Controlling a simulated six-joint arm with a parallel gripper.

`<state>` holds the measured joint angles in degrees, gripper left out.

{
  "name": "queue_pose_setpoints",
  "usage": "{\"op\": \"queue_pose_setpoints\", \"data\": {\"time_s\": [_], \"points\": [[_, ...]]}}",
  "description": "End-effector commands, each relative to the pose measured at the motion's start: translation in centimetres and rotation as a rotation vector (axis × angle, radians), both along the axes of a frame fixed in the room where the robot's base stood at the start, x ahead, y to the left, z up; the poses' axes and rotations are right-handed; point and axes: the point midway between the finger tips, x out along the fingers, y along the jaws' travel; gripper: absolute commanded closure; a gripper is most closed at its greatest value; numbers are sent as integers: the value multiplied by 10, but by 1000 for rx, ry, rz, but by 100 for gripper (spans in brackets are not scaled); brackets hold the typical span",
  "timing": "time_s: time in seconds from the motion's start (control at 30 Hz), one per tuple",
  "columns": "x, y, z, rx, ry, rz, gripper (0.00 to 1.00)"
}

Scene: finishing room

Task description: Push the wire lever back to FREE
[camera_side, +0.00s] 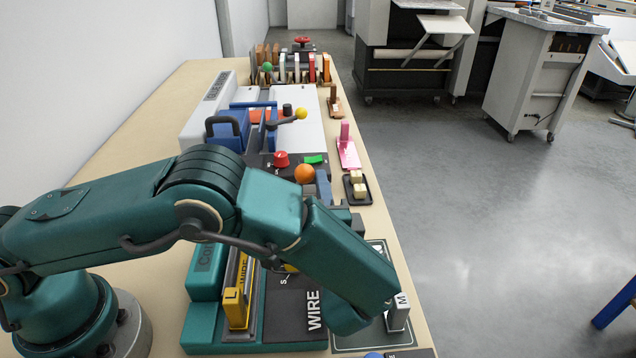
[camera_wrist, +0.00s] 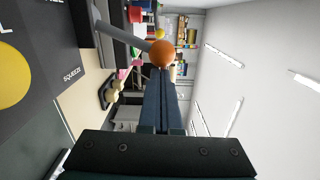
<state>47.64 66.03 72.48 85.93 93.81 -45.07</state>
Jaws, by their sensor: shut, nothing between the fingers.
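An orange ball knob (camera_side: 304,174) stands behind my arm in the side view. In the wrist view the orange knob (camera_wrist: 161,53) is at the end of a grey lever bar (camera_wrist: 122,38) that slants in from the upper left. My gripper (camera_wrist: 161,74) is shut and empty, with its fingertips lined up just below the knob in that picture. I cannot tell whether they touch it. In the side view my arm hides the fingers. A dark panel marked WIRE (camera_side: 313,311) lies below my arm. I cannot read a FREE mark.
A dark panel marked SQUEEZE (camera_wrist: 40,80) with a yellow disc fills the wrist view's left side. On the bench stand a yellow-knobbed lever (camera_side: 301,114), a red knob (camera_side: 281,159), a pink holder (camera_side: 347,152) and a black tray (camera_side: 358,190).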

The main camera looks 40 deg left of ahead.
Motion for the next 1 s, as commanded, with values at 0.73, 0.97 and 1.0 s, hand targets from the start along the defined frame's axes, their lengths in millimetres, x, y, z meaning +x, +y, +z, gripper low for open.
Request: {"op": "queue_pose_setpoints", "data": {"time_s": [0.73, 0.97, 1.0], "points": [[-38, 38, 21, -291, -291, 2, 100], [-51, 51, 21, -411, -411, 1, 100], [-53, 52, 21, -428, -428, 1, 100]]}}
